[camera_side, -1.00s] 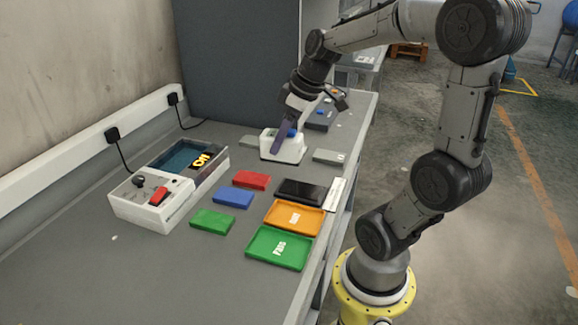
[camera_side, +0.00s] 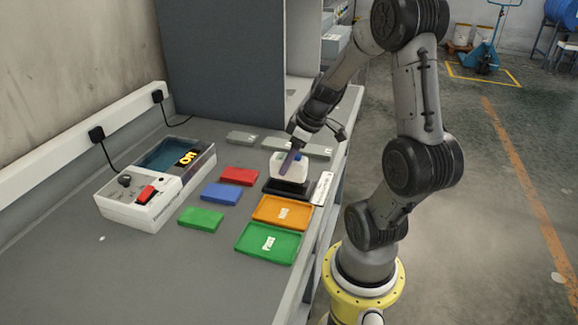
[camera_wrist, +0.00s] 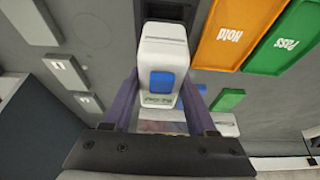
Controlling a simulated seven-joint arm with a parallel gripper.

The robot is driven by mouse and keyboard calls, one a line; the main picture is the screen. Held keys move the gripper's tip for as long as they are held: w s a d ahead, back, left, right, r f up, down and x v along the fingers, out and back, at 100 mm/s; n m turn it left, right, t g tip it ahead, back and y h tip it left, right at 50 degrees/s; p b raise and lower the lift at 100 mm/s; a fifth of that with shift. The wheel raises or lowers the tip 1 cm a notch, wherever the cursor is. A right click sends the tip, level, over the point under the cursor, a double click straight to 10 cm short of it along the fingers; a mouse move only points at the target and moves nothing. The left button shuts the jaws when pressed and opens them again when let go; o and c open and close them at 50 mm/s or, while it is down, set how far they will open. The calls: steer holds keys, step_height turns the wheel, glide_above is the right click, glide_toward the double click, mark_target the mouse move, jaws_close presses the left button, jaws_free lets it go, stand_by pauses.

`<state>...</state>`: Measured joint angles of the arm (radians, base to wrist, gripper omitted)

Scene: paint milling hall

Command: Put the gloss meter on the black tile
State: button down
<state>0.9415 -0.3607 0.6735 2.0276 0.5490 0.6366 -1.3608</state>
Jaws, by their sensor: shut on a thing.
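The gloss meter (camera_side: 283,168) is a white rounded block with a blue button. My gripper (camera_side: 291,160) is shut on it, with purple fingers on both sides of it. In the wrist view the gloss meter (camera_wrist: 163,62) stands between the fingers of my gripper (camera_wrist: 160,95). The black tile (camera_side: 285,188) shows directly under the meter in the side view, partly covered by it. A dark part of the tile (camera_wrist: 168,10) shows past the meter's far end in the wrist view. I cannot tell whether meter and tile touch.
The orange Hold tray (camera_side: 283,212) and green Pass tray (camera_side: 268,244) lie in front of the tile. Red (camera_side: 239,176), blue (camera_side: 221,194) and green (camera_side: 201,219) plates lie to the left. A white device (camera_side: 140,203) with a red switch stands further left. Grey blocks (camera_side: 241,138) lie behind.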

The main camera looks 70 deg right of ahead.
steer(key=shift+f, duration=0.75)
steer(key=shift+f, duration=0.1)
steer(key=shift+c, duration=1)
jaws_free()
